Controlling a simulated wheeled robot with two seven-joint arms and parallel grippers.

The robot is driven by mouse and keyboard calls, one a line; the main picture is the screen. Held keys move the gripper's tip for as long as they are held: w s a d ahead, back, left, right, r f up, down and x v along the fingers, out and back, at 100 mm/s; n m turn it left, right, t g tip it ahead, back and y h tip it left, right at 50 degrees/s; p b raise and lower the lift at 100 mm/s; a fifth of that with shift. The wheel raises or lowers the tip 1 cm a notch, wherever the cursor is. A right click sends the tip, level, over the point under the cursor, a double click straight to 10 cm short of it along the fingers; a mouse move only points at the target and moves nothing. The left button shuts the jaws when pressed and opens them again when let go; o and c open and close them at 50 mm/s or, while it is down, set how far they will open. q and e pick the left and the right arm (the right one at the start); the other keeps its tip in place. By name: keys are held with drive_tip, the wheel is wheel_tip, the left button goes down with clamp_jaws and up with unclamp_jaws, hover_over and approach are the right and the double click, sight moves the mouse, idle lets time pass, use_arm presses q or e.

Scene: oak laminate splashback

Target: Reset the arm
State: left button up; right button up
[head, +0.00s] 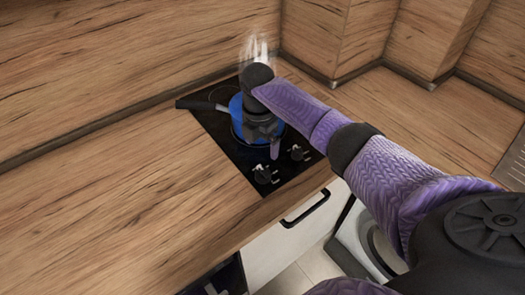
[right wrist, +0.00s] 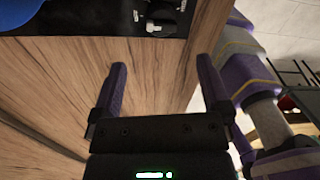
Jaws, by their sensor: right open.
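My right arm reaches in from the right in the head view, and its gripper (head: 270,142) hangs over the front part of the black cooktop (head: 222,138). In the right wrist view the two purple fingers of this gripper (right wrist: 162,78) stand wide apart with nothing between them; wood countertop shows behind the gap. A blue pot (head: 236,112) with a dark handle stands on the cooktop, partly hidden behind my wrist and gripper. I cannot tell from the head view whether the gripper touches it. A blue edge shows at the top left of the right wrist view (right wrist: 18,10). My left gripper is not in view.
Two control knobs (head: 263,175) sit at the cooktop's front edge. White steam (head: 256,47) rises behind my wrist. The wood counter (head: 110,205) is clear on the left. Wooden walls stand behind. A drawer with a black handle (head: 305,208) is below the counter edge.

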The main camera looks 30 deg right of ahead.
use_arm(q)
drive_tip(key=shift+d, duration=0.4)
